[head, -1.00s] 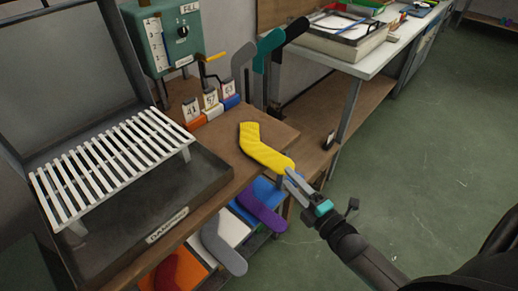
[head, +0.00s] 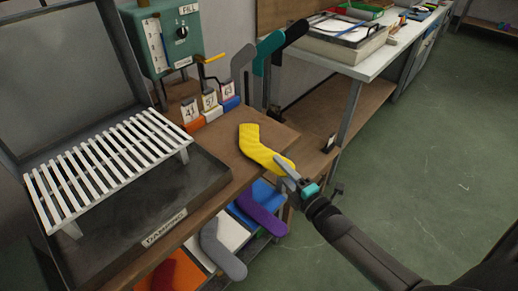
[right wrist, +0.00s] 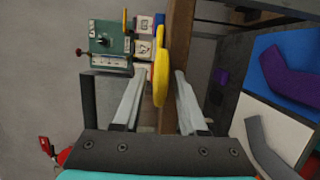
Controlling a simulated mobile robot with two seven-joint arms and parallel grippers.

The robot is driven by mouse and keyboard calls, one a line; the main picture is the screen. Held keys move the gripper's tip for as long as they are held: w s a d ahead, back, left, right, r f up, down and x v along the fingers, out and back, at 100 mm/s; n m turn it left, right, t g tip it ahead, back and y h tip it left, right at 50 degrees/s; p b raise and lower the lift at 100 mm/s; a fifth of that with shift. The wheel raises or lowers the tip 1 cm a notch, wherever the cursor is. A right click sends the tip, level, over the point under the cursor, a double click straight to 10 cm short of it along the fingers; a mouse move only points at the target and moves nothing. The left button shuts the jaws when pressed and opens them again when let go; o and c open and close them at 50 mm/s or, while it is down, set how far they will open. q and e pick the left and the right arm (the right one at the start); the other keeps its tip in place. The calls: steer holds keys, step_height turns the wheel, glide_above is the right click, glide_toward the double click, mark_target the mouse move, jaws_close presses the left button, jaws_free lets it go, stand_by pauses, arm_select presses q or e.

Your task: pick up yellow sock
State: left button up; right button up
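The yellow sock (head: 258,147) lies flat on the wooden bench top, its toe end reaching the bench's front right corner. My right gripper (head: 288,172) is at that toe end, coming in from the lower right. In the right wrist view the yellow sock (right wrist: 162,75) shows edge-on between the two fingers of the right gripper (right wrist: 158,95). The fingers are apart, with a gap on each side of the sock. My left gripper is not in view.
A slatted white rack (head: 110,165) stands in a dark tray at left. A green fill box (head: 175,35) and numbered blocks (head: 208,103) stand behind the sock. Purple (head: 260,212) and grey (head: 220,250) socks lie on coloured bins below the bench.

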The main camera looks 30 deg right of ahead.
jaws_close()
steer(key=shift+r, duration=0.1)
